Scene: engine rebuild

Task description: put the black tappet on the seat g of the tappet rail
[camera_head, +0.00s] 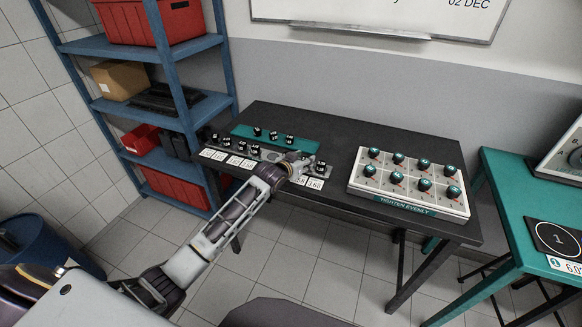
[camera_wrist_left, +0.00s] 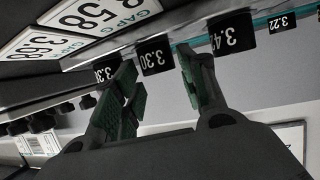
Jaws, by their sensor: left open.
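The grey tappet rail (camera_head: 268,154) runs along the front of the dark table, partly hidden by my left arm. Black tappets stand along it, including one at its right end (camera_head: 320,167). My left gripper (camera_head: 300,160) is open over the right part of the rail. In the left wrist view, which is upside down, a black tappet marked 3.30 (camera_wrist_left: 153,57) shows between its open fingers (camera_wrist_left: 158,92); whether they touch it I cannot tell. Another marked about 3.4 (camera_wrist_left: 232,33) is to the right. Seat g itself is not clearly visible.
A teal mat (camera_head: 243,131) with three black tappets lies behind the rail. A white tray (camera_head: 372,182) of teal-topped knobs, marked TIGHTEN EVENLY, stands to the right. A blue shelf (camera_head: 167,62) is at the left. A teal table (camera_head: 510,215) is at the far right.

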